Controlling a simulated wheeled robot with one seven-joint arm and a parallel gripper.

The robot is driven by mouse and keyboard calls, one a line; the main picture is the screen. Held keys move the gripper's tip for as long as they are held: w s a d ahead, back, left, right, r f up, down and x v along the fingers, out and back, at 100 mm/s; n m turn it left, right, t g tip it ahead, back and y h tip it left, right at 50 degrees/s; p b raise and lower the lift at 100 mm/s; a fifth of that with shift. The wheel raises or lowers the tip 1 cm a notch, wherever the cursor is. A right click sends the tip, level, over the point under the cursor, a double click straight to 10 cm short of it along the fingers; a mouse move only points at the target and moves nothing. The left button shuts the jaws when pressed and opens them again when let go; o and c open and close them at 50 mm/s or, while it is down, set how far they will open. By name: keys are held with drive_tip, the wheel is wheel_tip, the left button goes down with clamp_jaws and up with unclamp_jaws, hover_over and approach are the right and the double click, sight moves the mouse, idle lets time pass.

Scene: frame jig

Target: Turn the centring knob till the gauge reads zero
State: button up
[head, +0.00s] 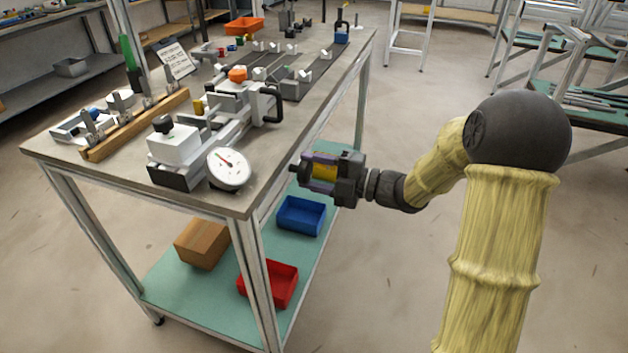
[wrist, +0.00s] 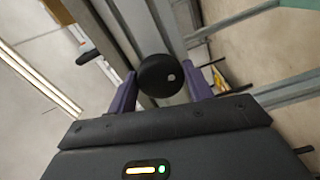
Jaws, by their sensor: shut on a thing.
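A round white gauge (head: 229,168) sits at the near end of the metal jig (head: 215,125) on the bench. Its red needle points to the upper left; the scale marks are too small to read. My gripper (head: 304,172), with purple fingers, is at the bench's right edge, to the right of the gauge. In the wrist view a black round knob (wrist: 160,76) with a pale dot on its face sits between my two fingers. My gripper is shut on this knob. In the head view the knob is mostly hidden by my gripper.
The bench top (head: 335,85) carries a wooden block with clamps (head: 135,125), a black handle (head: 271,104) and an orange tray (head: 244,26). Blue (head: 300,216) and red (head: 268,284) bins and a cardboard box (head: 202,243) stand on the lower shelf.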

drive_tip(key=shift+f, duration=0.15)
idle(0.3)
drive_tip(key=o, duration=0.9)
drive_tip(key=p+v, duration=0.2)
drive_tip(key=v, duration=1.5)
drive_tip(key=shift+s+d+p, duration=0.1)
drive_tip(key=shift+d+p, duration=0.15)
drive_tip(key=shift+p, duration=0.05)
